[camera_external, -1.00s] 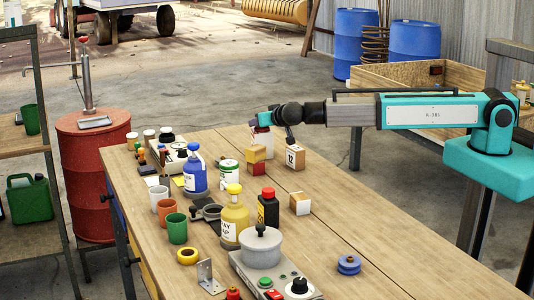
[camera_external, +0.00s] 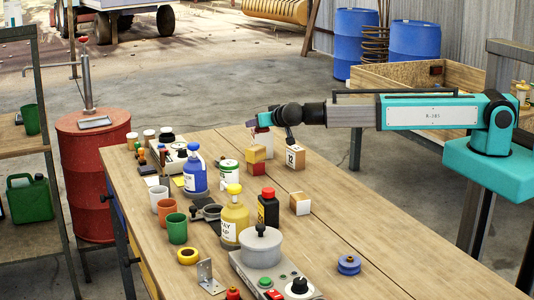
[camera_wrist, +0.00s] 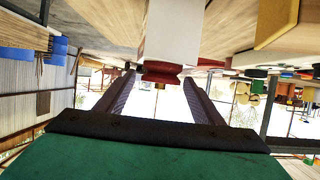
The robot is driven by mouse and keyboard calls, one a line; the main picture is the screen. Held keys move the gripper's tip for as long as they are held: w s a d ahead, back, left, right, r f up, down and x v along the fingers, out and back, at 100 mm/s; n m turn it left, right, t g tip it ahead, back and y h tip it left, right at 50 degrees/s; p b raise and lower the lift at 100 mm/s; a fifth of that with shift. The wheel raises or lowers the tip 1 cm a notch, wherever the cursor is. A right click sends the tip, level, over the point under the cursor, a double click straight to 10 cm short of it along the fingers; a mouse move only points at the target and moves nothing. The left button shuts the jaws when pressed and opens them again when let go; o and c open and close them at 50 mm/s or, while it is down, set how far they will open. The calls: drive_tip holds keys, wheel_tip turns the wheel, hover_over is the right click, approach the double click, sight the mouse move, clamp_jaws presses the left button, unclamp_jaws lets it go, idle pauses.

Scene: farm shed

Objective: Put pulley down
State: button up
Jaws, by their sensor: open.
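A blue grooved wheel (camera_external: 349,264), which looks like the pulley, lies flat on the right part of the wooden table (camera_external: 330,225), apart from my gripper. My gripper (camera_external: 272,120) is at the end of the outstretched teal arm, above the far part of the table near a white bottle with a red cap (camera_external: 263,141). Its fingers are small and partly hidden there. In the wrist view the two fingers (camera_wrist: 158,88) are spread apart, with a white and red thing (camera_wrist: 170,40) beyond and between them. I cannot tell whether they touch it.
Yellow and red blocks (camera_external: 256,160), a numbered box (camera_external: 290,155) and a can (camera_external: 229,174) stand near my gripper. Bottles, cups and a grey device with a pot (camera_external: 260,248) crowd the left and front. The table's right strip is mostly clear.

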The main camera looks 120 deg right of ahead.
drive_tip(key=shift+r, duration=0.15)
drive_tip(key=b+v, duration=0.3)
drive_tip(key=v, duration=0.9)
drive_tip(key=shift+d, duration=0.1)
idle(0.4)
drive_tip(key=p+x, duration=0.3)
drive_tip(key=x, duration=0.7)
drive_tip(key=shift+d, duration=0.15)
drive_tip(key=shift+x, duration=0.85)
